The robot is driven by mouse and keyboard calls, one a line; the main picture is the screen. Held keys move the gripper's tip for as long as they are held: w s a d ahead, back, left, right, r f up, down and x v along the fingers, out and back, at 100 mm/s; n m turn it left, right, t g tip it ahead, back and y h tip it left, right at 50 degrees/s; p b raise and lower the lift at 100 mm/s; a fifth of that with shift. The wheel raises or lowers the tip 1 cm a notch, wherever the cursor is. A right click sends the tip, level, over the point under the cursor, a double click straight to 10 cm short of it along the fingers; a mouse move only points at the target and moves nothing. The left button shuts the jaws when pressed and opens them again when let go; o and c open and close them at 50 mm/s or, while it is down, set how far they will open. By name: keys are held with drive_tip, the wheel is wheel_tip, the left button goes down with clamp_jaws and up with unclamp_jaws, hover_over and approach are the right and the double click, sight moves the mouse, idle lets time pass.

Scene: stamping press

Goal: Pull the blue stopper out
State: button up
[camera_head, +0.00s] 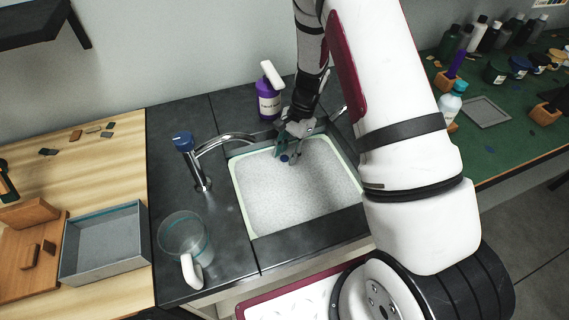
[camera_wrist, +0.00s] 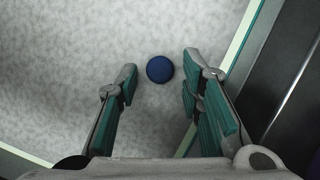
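The blue stopper (camera_wrist: 160,69) is a round dark-blue knob on the speckled grey floor of the sink (camera_head: 290,190). In the wrist view it lies between and just beyond my two fingertips, with a gap on both sides. In the head view the stopper (camera_head: 284,158) shows small beside my fingers. My gripper (camera_wrist: 160,84) has green-padded fingers and is open and empty; in the head view my gripper (camera_head: 289,150) reaches into the back of the sink. How high the fingertips are above the sink floor is hard to tell.
A chrome faucet (camera_head: 203,165) with a blue cap stands left of the sink. A purple spray bottle (camera_head: 269,105) stands behind it. A clear pitcher (camera_head: 184,236) and a grey tray (camera_head: 105,245) are at left. A light green rim edges the sink (camera_wrist: 240,40), close to the right finger.

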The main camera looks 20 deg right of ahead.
drive_tip(key=shift+c, duration=0.5)
clamp_jaws()
drive_tip(key=shift+r, duration=0.3)
drive_tip(key=shift+r+p, duration=0.8)
drive_tip(key=shift+r, duration=1.4)
